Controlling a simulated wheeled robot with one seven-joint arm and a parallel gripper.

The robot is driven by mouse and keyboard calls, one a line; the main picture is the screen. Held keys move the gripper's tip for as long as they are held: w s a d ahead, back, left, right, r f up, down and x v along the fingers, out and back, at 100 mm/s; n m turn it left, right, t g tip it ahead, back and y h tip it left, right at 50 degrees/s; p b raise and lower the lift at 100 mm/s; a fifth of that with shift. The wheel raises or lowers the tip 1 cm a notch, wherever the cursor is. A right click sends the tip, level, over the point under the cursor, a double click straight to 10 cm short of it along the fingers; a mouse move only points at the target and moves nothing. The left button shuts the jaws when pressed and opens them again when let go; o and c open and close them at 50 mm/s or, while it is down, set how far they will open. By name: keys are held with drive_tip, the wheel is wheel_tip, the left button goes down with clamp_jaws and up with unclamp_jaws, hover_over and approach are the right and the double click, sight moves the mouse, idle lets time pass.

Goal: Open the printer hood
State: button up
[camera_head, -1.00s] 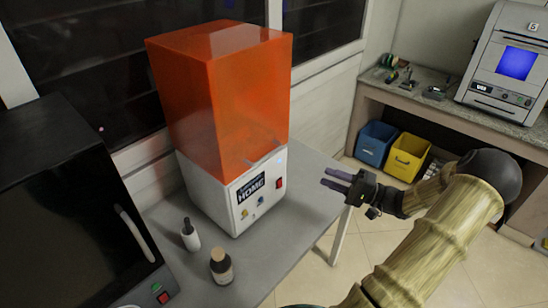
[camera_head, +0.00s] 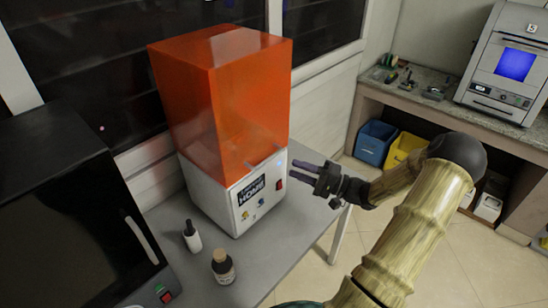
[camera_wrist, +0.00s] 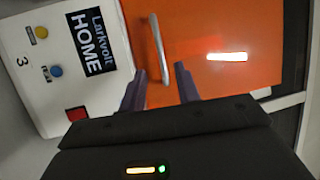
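The printer stands on the grey table, with a translucent orange hood (camera_head: 215,105) on a white base (camera_head: 212,188) marked "HOME". The hood is down on the base. A small metal handle (camera_head: 265,158) is on the hood's lower front; in the wrist view, the handle (camera_wrist: 157,45) is a silver bar. My gripper (camera_head: 292,169) is just in front of the printer's right front side. In the wrist view, my gripper (camera_wrist: 161,72) is open, with the lower part of the handle showing between its dark fingers. I cannot tell whether they touch it.
A white bottle (camera_head: 192,237) and a dark bottle (camera_head: 223,267) stand on the table (camera_head: 280,240) before the printer. A black machine (camera_head: 70,215) stands at the left. Windows are close behind. The floor at the right is open, with blue (camera_head: 375,143) and yellow bins under a counter.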

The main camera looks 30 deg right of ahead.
drive_tip(key=p+x, duration=0.2)
drive_tip(key=x, duration=0.6)
drive_tip(key=shift+c, duration=0.2)
clamp_jaws()
